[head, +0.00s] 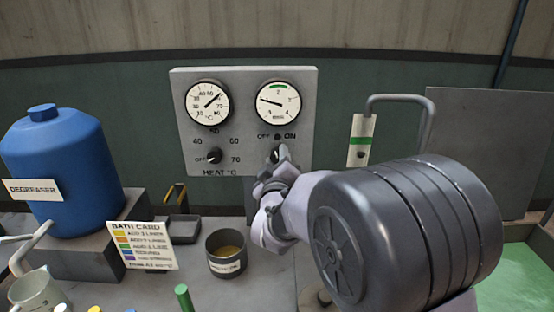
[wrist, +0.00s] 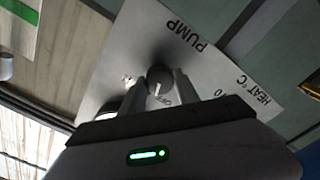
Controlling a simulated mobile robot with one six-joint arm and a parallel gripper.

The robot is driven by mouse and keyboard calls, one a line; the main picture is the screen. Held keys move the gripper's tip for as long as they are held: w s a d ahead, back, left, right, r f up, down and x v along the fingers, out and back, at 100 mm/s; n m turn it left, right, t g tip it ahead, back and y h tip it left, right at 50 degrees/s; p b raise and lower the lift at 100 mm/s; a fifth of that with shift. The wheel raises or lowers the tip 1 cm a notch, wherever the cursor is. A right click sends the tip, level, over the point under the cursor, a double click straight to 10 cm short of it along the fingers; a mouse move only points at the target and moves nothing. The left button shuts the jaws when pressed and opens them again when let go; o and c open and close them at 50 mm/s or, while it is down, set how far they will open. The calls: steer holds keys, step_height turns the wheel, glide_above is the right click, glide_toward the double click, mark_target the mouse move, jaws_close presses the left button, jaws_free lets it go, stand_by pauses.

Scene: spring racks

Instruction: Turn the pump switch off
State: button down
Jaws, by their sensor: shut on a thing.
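The grey control panel (head: 243,90) stands at the back with two dials. The pump switch (wrist: 160,77) is a round dark knob between the OFF and ON labels, with PUMP printed beyond it in the wrist view. Its pale pointer line aims down the wrist picture, near OFF; its exact angle is hard to tell. My gripper (head: 279,154) is at the knob. In the wrist view its two fingers (wrist: 164,88) are on either side of the knob, shut on it. In the head view my gripper and wrist hide most of the knob and the PUMP label.
The heat knob (head: 214,156) sits left of the pump switch. A blue degreaser drum (head: 65,170), a bath card (head: 143,245) and a small cup (head: 226,255) stand on the bench to the left. A tag (head: 360,140) and bent pipe (head: 428,115) are right of the panel.

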steer(key=shift+n, duration=0.9)
steer(key=c, duration=0.9)
jaws_free()
steer(key=s+p, duration=0.1)
steer(key=s, duration=1.6)
steer(key=shift+s+f, duration=0.2)
